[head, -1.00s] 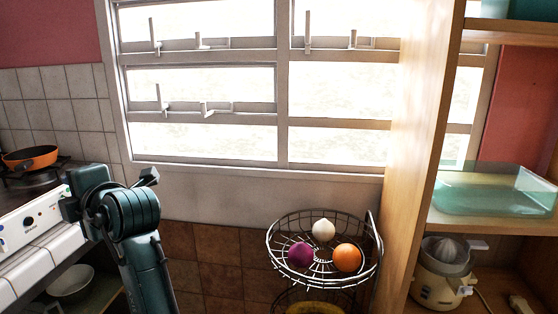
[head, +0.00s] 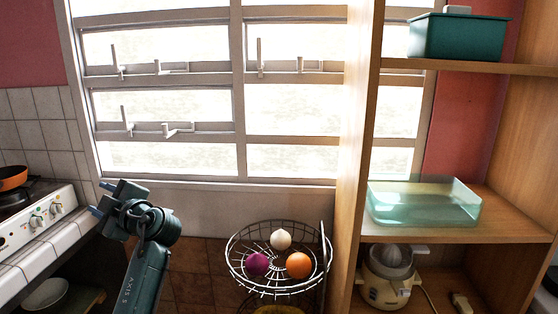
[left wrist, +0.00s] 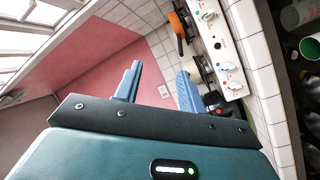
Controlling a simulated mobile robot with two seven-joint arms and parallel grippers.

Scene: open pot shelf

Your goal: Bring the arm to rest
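My left arm (head: 145,270) rises from the lower edge of the head view, dark teal, bent at the wrist. Its left gripper (head: 100,200) points to the left, its blue fingertips in free air before the wall below the window, near the stove counter. In the left wrist view the two blue fingers of the left gripper (left wrist: 158,85) stand apart with nothing between them. My right arm and gripper are in neither view.
A wire basket (head: 232,262) with an onion, a purple ball-like item and an orange is right of the arm. The wooden shelf (head: 362,120) holds a teal bin (head: 458,38), a glass dish (head: 422,205) and a juicer (head: 388,285). The stove (head: 40,215) is left.

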